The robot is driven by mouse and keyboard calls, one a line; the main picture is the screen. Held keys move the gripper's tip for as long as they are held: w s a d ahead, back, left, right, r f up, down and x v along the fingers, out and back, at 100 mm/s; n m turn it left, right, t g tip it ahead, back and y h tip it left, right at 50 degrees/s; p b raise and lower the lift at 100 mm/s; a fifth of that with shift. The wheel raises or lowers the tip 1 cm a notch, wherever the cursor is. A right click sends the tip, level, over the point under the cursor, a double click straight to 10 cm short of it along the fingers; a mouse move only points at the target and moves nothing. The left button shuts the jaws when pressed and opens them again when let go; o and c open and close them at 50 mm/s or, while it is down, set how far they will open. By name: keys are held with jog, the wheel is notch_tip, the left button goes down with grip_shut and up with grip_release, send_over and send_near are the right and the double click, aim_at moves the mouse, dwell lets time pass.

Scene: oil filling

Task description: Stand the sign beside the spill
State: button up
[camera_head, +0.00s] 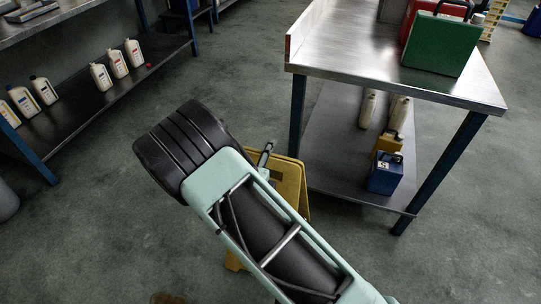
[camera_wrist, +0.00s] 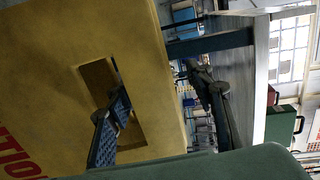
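The yellow sign (camera_head: 291,184) stands on the floor left of the steel table, partly hidden behind my arm. In the wrist view the sign (camera_wrist: 60,75) fills the left side, with red lettering and a rectangular handle slot. My gripper (camera_wrist: 165,105) has its fingers spread around the strip between slot and edge. One finger is at the slot, the other beyond the edge, with gaps showing. In the head view my gripper (camera_head: 266,158) is mostly hidden by my arm. A small brown patch (camera_head: 168,298) at the bottom edge may be the spill.
The steel table (camera_head: 345,55) stands right of the sign, with a green case (camera_head: 440,44) on top and a blue container (camera_head: 385,175) on its lower shelf. A shelf (camera_head: 95,100) with several bottles is at left. Floor (camera_head: 90,235) is clear at lower left.

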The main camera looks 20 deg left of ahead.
jog(key=shift+s+r, duration=0.1)
jog(key=s+r+p, duration=0.2)
jog(key=s+p, duration=0.1)
jog(key=s, duration=0.8)
jog(key=shift+s, duration=0.3)
jog(key=shift+a, duration=0.1)
